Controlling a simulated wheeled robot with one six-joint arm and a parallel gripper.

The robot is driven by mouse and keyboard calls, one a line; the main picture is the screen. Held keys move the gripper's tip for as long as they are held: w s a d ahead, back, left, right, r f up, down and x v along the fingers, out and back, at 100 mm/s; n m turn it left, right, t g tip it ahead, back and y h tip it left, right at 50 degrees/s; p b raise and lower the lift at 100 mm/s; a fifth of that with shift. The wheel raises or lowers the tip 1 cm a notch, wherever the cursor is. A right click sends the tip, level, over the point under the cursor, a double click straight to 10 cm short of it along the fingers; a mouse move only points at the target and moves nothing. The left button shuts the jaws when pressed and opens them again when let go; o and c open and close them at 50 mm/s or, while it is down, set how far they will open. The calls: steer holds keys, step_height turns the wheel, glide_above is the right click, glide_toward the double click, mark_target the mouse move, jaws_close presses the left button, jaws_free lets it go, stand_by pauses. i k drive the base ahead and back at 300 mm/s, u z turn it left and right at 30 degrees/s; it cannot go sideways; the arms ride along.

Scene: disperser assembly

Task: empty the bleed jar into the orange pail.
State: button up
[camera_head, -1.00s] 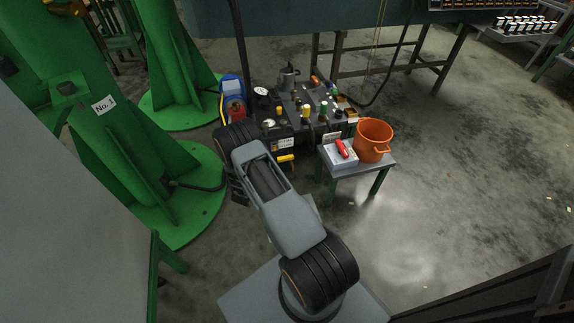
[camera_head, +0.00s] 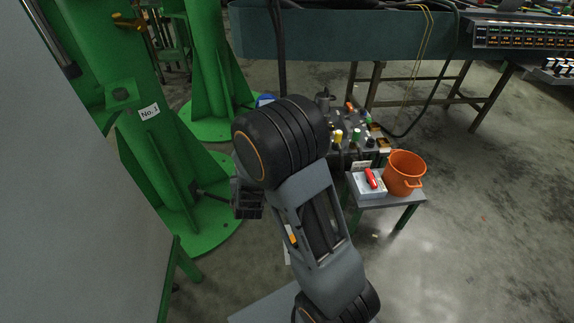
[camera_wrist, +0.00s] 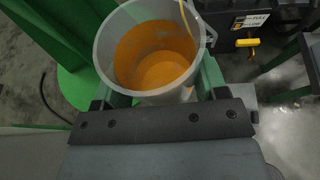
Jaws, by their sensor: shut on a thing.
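The bleed jar (camera_wrist: 104,50) is a whitish, translucent, open-topped vessel with yellow-orange liquid (camera_wrist: 162,68) inside. In the head view my arm hides the jar and fingertips. The orange pail (camera_head: 404,175) stands upright on a small grey table at the right, well apart from my gripper.
A white box with a red handle (camera_head: 371,180) sits beside the pail on the small table (camera_head: 398,201). The dark machine (camera_head: 350,135) with coloured knobs stands behind. Green columns (camera_head: 165,150) stand at the left. Open floor lies to the right.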

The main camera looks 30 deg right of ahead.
mark_target(402, 174)
steer(key=u, duration=0.7)
steer(key=k, duration=0.9)
steer(key=z, duration=1.25)
steer(key=i, duration=1)
